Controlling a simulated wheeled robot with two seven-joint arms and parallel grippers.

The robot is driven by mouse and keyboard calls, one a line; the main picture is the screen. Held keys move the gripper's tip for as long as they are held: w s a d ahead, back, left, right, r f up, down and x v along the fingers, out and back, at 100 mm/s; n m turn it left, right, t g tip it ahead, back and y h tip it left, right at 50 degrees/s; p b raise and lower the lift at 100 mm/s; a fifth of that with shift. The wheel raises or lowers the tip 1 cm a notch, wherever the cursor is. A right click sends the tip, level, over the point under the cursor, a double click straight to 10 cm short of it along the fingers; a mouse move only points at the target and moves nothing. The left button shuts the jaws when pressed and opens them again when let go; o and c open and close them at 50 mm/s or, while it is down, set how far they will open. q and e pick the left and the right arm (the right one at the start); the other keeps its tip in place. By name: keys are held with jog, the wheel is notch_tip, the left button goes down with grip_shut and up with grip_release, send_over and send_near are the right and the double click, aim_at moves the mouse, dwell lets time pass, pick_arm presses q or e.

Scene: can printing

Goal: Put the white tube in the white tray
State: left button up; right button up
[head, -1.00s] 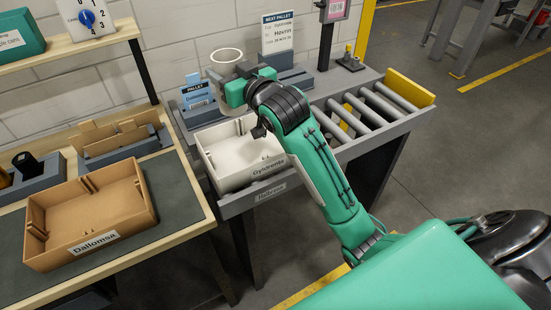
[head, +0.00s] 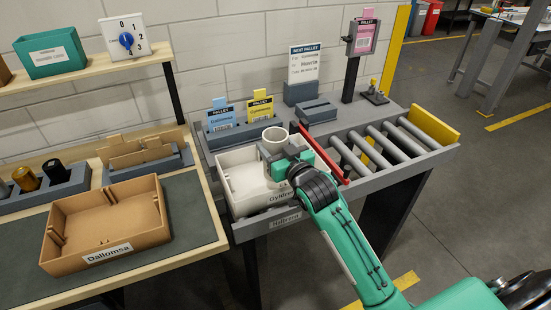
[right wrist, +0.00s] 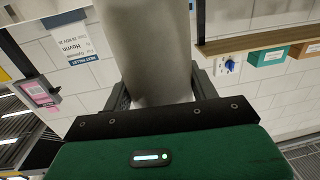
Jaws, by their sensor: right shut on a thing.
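The white tube (head: 275,135) is upright in the head view, in the grip of my right gripper (head: 273,153). It fills the middle of the right wrist view (right wrist: 150,50), between the two fingers. The white tray (head: 237,189), with a name label on its front, is on the grey stand. The tube and gripper show over the tray's back right part; my arm hides much of its right side. I cannot tell whether the tube's lower end touches the tray. My left gripper is not in view.
A red bar (head: 322,156) runs along the tray's right side, before the rollers (head: 380,143). Blue and yellow pallet cards (head: 260,109) stand behind the tray. A brown tray (head: 105,222) lies on the left bench, with a dark grey rack (head: 50,184) behind it.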

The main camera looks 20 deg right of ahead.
notch_tip(320, 180, down, 4)
jog(key=shift+f, duration=0.1)
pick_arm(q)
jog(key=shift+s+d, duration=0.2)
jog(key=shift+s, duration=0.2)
pick_arm(e)
jog(key=shift+f, duration=0.2)
jog(key=shift+f, duration=0.15)
jog(key=o, duration=1)
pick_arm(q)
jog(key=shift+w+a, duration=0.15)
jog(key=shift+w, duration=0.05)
